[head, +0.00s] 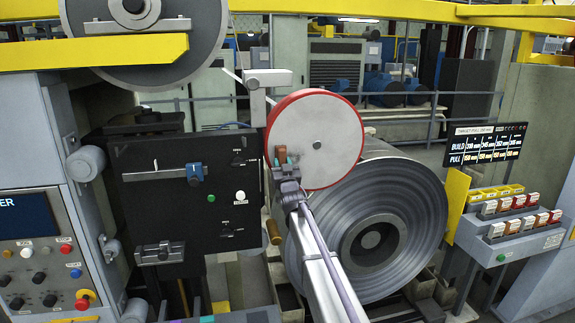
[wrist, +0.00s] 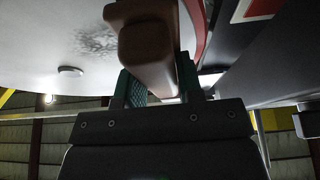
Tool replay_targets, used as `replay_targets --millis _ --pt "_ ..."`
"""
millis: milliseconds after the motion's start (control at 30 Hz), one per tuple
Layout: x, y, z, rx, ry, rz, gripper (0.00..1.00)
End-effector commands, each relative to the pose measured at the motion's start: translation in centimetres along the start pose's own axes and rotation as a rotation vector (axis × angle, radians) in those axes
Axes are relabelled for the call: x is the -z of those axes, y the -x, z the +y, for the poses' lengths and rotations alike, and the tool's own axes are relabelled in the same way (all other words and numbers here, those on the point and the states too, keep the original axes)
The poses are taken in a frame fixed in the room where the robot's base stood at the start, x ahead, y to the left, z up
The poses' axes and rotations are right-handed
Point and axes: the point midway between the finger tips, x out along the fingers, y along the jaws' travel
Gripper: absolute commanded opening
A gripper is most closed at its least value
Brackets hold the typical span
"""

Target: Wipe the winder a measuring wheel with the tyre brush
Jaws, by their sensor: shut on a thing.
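The measuring wheel (head: 322,125) has a white face and a red rim, and stands in front of the large steel coil. Its pale face also fills the upper left of the wrist view (wrist: 45,55), with a dark grey smudge near the brush. My gripper (head: 282,160) is at the wheel's lower left edge. In the wrist view, its green-padded fingers (wrist: 161,84) are shut on a brown block, the tyre brush (wrist: 143,45). The brush lies close against the wheel near its red rim. Its bristles are hidden, so I cannot tell whether they touch.
The steel coil (head: 415,215) is behind and right of the wheel. A black machine panel (head: 165,215) with knobs stands to the left. A rack of small red and white blocks (head: 520,218) is at the right, below a black display (head: 487,143). A yellow beam (head: 400,8) crosses overhead.

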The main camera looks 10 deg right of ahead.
Motion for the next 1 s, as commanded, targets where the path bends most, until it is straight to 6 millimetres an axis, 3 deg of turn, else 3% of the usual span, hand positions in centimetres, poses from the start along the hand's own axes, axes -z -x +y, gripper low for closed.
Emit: replay_targets --millis 200,367,700,1000 --pt "1.4 -0.4 0.0 0.000 0.000 0.000 0.12" --pt "1.2 -0.3 0.1 0.000 0.001 0.000 0.12" --pt "1.1 -0.6 3.4 -0.001 0.001 -0.001 0.12" --pt "1.1 -0.6 4.7 -0.003 0.002 -0.001 0.12"
